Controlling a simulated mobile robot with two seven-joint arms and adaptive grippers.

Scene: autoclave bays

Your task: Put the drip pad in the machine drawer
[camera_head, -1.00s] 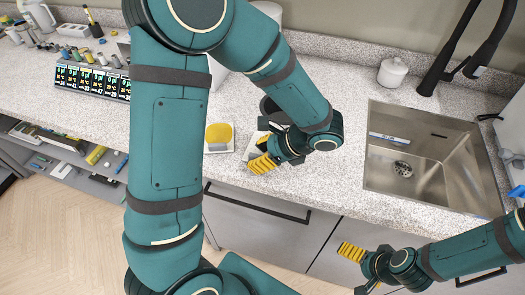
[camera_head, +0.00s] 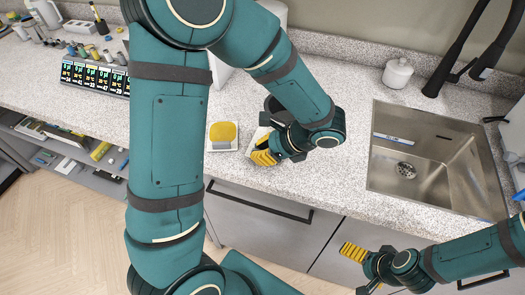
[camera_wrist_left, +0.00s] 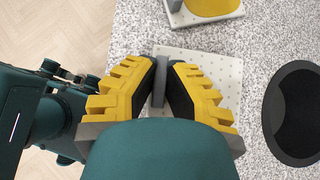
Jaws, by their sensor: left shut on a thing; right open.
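A white perforated plate with an upright grey tab, which looks like the drip pad (camera_wrist_left: 228,72), lies on the speckled counter. In the head view it is mostly hidden by my left gripper (camera_head: 264,154). In the left wrist view the yellow fingers of my left gripper (camera_wrist_left: 160,85) are shut on the grey tab, above the plate. A similar white plate with a yellow rounded top (camera_head: 222,132) lies just to the left of it. My right gripper (camera_head: 352,252) is open and empty, in front of the counter. I cannot tell which part is the machine drawer.
A dark round object (camera_wrist_left: 293,113) is right beside the plate. A steel sink (camera_head: 425,165) with a black tap is at the right, and a white lidded jar (camera_head: 397,73) behind it. A grey cabinet front with a handle (camera_head: 262,204) is below the counter. Numbered displays (camera_head: 95,75) stand left.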

